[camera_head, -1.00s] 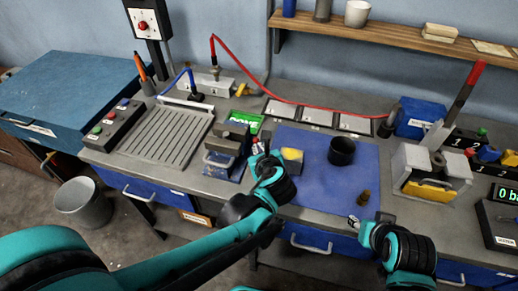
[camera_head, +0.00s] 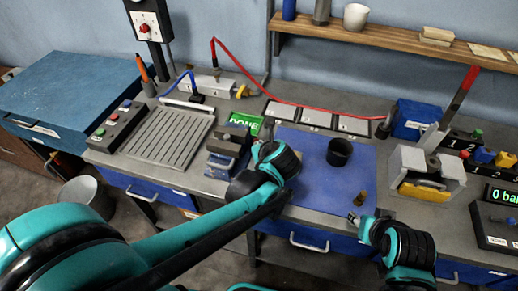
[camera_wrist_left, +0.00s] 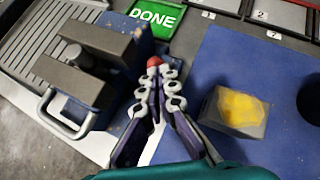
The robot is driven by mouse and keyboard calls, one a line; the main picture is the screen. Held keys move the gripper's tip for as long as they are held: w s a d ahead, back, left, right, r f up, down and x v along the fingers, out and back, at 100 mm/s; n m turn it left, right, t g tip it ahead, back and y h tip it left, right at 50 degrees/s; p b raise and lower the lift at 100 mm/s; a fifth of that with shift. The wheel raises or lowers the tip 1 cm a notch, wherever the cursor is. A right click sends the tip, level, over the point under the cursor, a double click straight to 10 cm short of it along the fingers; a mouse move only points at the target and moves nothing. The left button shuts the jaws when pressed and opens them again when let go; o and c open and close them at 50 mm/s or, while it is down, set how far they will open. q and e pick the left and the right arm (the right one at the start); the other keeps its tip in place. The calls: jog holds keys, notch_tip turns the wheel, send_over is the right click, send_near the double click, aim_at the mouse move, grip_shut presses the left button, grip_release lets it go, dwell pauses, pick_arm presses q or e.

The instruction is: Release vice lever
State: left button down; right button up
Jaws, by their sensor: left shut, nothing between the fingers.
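The vice shows in the head view (camera_head: 227,143) and at the left of the left wrist view (camera_wrist_left: 90,65): dark grey jaws on a blue base, with a grey bar handle at the front. A small red knob (camera_wrist_left: 154,62), perhaps the lever's end, stands beside the vice. My left gripper (camera_wrist_left: 158,78) has its fingertips together right at the red knob; whether they touch it I cannot tell. The lever's shaft is hidden behind the fingers. In the head view my left gripper (camera_head: 262,150) is just right of the vice. My right gripper (camera_head: 353,218) hangs at the bench's front edge.
A grey block with a yellow top (camera_wrist_left: 238,108) sits on the blue mat (camera_head: 315,185), near my left fingers. A black cup (camera_head: 339,152) and a small brass piece (camera_head: 360,198) stand on the mat. A green DONE sign (camera_head: 246,122) lies behind the vice.

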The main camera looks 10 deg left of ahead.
pick_arm(q)
jog(key=w+r+m+g+p, duration=0.1)
jog(key=w+r+g+p, duration=0.1)
jog(key=w+g+p, duration=0.3)
jog(key=shift+w, duration=0.65)
jog(key=shift+d+r, duration=0.1)
jog(key=shift+r+p, duration=0.65)
jog(key=shift+r, duration=0.05)
